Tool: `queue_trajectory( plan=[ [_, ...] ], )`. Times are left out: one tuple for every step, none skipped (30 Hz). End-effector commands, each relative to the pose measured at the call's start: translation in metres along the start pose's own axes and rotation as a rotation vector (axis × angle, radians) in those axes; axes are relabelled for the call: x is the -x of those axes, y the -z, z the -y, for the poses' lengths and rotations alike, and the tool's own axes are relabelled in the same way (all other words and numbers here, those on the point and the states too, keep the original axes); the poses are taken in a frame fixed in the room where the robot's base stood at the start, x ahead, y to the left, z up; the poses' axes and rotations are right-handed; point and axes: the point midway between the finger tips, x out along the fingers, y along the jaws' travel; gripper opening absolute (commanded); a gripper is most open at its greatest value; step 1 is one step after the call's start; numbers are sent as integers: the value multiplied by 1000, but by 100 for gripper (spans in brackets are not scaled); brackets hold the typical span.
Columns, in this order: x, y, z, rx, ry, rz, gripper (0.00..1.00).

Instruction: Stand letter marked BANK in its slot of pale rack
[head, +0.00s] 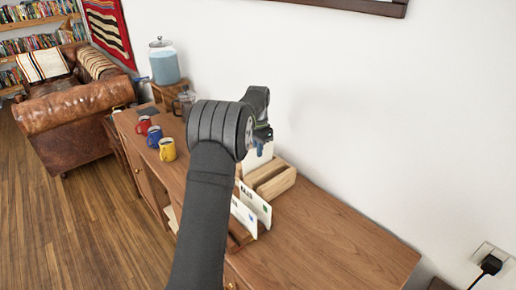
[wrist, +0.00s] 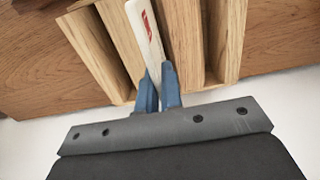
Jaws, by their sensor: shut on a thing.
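My gripper (wrist: 159,92) is shut on a white letter (wrist: 147,38) with a small red mark. In the wrist view its blue fingers pinch the letter's near end. The letter's word cannot be read. It lines up with a gap between slats of the pale rack (wrist: 206,40); I cannot tell how deep it sits. In the head view my gripper (head: 262,137) is over the pale rack (head: 275,185), and the held letter (head: 257,160) shows below it, partly hidden by my arm.
A darker rack (head: 238,231) with two white letters (head: 250,207) stands nearer on the wooden sideboard (head: 330,235). Red, blue and yellow mugs (head: 167,149), a glass jug (head: 186,103) and a drink dispenser (head: 164,65) stand farther left. The sideboard's right end is clear; the wall is close behind.

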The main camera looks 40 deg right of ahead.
Motion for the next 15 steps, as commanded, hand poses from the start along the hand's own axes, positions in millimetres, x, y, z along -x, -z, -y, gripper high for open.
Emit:
queue_trajectory(
  plan=[
    [0,0,0,0,0,0,0],
    [0,0,0,0,0,0,0],
    [0,0,0,0,0,0,0],
    [0,0,0,0,0,0,0],
    [0,0,0,0,0,0,0],
    [0,0,0,0,0,0,0],
    [0,0,0,0,0,0,0],
    [0,0,0,0,0,0,0],
    [-1,0,0,0,0,0,0],
    [-1,0,0,0,0,0,0],
    [-1,0,0,0,0,0,0],
    [-2,0,0,0,0,0,0],
    [-2,0,0,0,0,0,0],
    [-3,0,0,0,0,0,0],
    [-4,0,0,0,0,0,0]
  ],
)
